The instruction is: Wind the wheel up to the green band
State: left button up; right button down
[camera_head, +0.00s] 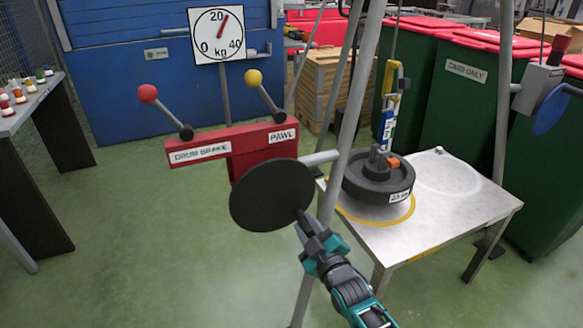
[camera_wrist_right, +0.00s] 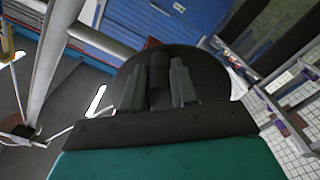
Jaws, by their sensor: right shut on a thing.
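The wheel (camera_head: 268,196) is a black disc on the front of a red housing (camera_head: 255,146) marked DRUM BRAKE and PAWL. My right gripper (camera_head: 304,222) is at the disc's lower right edge, shut on its dark handle. In the right wrist view the handle (camera_wrist_right: 158,72) is between the two fingers, with the wheel (camera_wrist_right: 208,72) behind. A white dial (camera_head: 217,35) marked 0, 20, 40 kg has its red needle slightly right of upright. I cannot make out a green band. My left gripper is not in view.
A red-knobbed lever (camera_head: 166,112) and a yellow-knobbed lever (camera_head: 265,93) rise from the housing. Grey tripod legs (camera_head: 352,120) stand beside it. The metal table (camera_head: 470,212) has an empty white ring at right. Green bins (camera_head: 455,110) stand behind.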

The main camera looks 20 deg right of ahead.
jog(key=shift+s+a+f+m, duration=0.15)
jog(key=shift+a+f+m, duration=0.85)
jog(key=shift+a+m, duration=0.3)
jog(key=shift+d, duration=0.1)
jog(key=c, duration=1.3)
grip_release()
jog(key=o, duration=0.6)
jog(key=shift+d+r, duration=0.1)
jog(key=shift+r, duration=0.1)
jog(key=shift+d, duration=0.1)
jog(key=shift+r, duration=0.1)
jog(key=shift+s+p, duration=2.05)
jog(key=shift+s, duration=1.8)
